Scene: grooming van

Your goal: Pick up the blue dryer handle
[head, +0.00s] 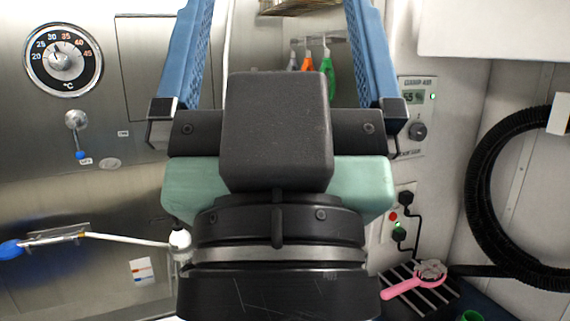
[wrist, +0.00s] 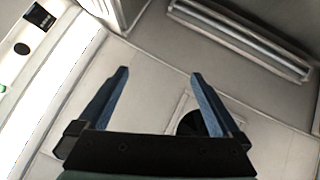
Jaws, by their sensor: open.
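My gripper (head: 279,8) is raised in front of the head camera, its two long blue fingers spread wide apart. In the wrist view my gripper (wrist: 160,74) is open with nothing between its fingers. No blue dryer handle can be made out for certain. A blue-ended piece (head: 10,248) with a thin white hose shows at the far left of the head view, left of and below the fingers. I cannot tell whether it is the dryer handle. My wrist and gripper body hide the middle of the head view.
A pink-handled tool (head: 405,286) lies on a slatted rack (head: 442,296) at lower right. A black ribbed hose (head: 478,190) loops on the right wall. A dial thermometer (head: 63,60) and a control box (head: 415,115) are on the back wall. The wrist view shows pale panels and a long slot (wrist: 245,40).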

